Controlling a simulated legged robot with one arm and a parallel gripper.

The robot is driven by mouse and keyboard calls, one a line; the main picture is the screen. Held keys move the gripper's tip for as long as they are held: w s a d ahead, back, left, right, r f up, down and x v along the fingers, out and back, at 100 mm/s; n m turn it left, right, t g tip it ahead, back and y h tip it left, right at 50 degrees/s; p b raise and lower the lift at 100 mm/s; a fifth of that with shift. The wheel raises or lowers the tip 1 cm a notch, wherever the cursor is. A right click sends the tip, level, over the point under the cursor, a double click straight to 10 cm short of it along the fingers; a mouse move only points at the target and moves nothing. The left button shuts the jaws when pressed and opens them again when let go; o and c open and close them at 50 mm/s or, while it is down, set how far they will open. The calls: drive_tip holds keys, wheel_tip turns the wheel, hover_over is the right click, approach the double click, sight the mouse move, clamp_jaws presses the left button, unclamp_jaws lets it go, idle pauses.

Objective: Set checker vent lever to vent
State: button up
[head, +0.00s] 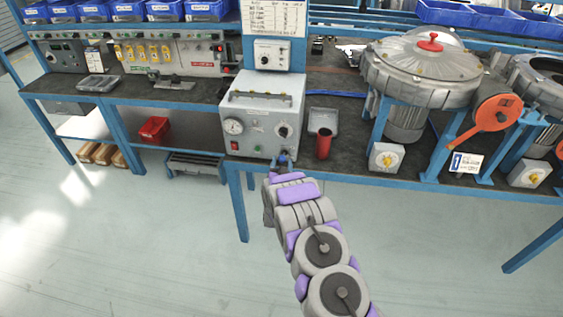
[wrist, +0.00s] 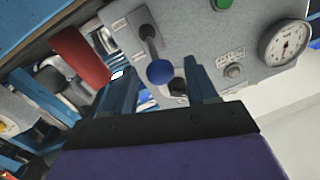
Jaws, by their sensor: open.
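The checker (head: 262,115) is a light grey box on the bench with a round gauge (head: 233,127) on its front. In the wrist view its panel (wrist: 200,40) carries a lever with a dark arm (wrist: 149,38) and a blue ball knob (wrist: 160,72). My gripper (wrist: 157,70) is open, its two blue fingers on either side of the knob in the picture. I cannot tell whether a finger touches it. In the head view my gripper (head: 284,159) is at the lower right of the checker's front. The vent marking is not readable.
A red cup (head: 323,146) stands just right of the checker, with a grey tray (head: 322,121) behind it. A large blower (head: 425,75) and a switch box (head: 386,157) are farther right. The floor in front of the bench is clear.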

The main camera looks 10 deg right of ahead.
drive_tip(key=shift+x, duration=1.25)
drive_tip(key=shift+c, duration=0.3)
clamp_jaws()
